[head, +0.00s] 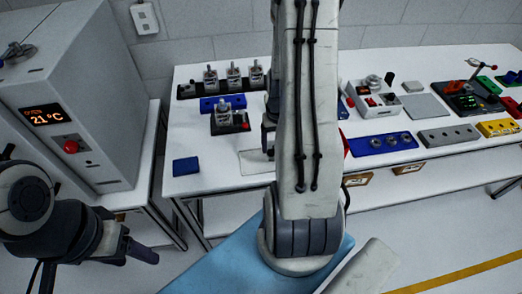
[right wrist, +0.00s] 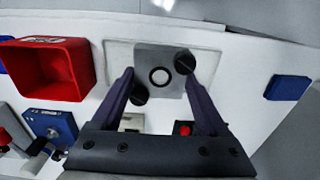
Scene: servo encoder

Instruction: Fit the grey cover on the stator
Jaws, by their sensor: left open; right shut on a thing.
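The grey cover (right wrist: 172,60), a flat square plate with a dark ring at its middle, is between the fingers of my right gripper (right wrist: 161,80). That gripper is shut on it, above a pale mat (right wrist: 118,60); I cannot tell the gap beneath. In the head view my right arm hides the cover and most of that gripper. A metal unit (head: 223,111), which may be the stator, stands upright on a dark base with a red button; the base shows partly behind my gripper in the right wrist view. My left gripper (head: 143,251) is open, low at the left, away from the bench.
A red bin (right wrist: 50,70) and a blue pad (right wrist: 288,88) lie on either side of the mat. Several similar metal units (head: 232,76) stand in a rack behind. A grey oven-like box (head: 75,105) stands at left. Blue, grey and yellow trays (head: 498,128) fill the right.

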